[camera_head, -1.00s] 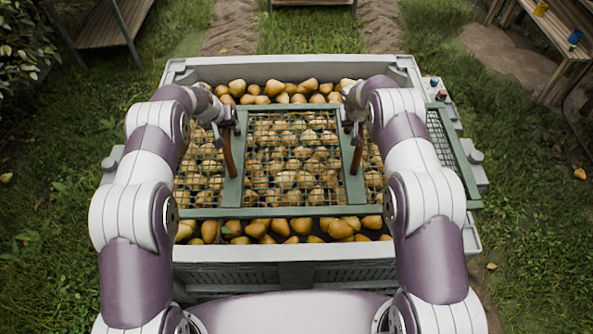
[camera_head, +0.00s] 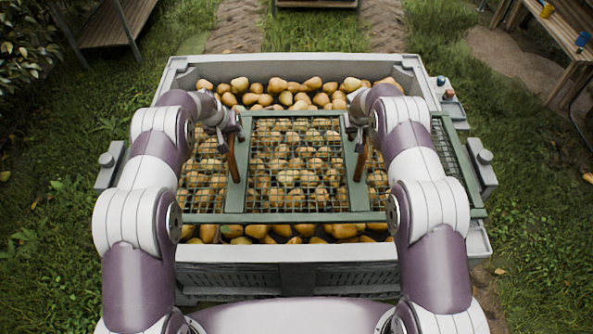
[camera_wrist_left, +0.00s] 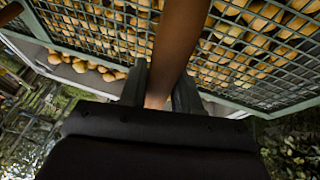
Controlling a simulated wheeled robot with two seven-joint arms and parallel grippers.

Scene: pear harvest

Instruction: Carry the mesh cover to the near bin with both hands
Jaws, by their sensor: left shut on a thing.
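The mesh cover (camera_head: 348,190) is a green frame with wire mesh panels and two brown upright handles. It spans the grey bin (camera_head: 290,252), which is full of yellow-brown pears. I cannot tell whether it touches the bin. My left gripper (camera_head: 232,133) is shut on the cover's left handle (camera_head: 235,160). The left wrist view shows this handle (camera_wrist_left: 180,45) between the dark fingers (camera_wrist_left: 158,90). My right gripper (camera_head: 357,130) is at the right handle (camera_head: 360,160) and appears closed around it. Its fingertips are small and partly hidden.
Pears (camera_head: 290,92) show beyond the cover's far edge and in a strip at its near edge. The cover's right end overhangs the bin's right side, near a grey ledge with small knobs (camera_head: 447,93). A wooden bench (camera_head: 560,45) stands far right. Grass surrounds the bin.

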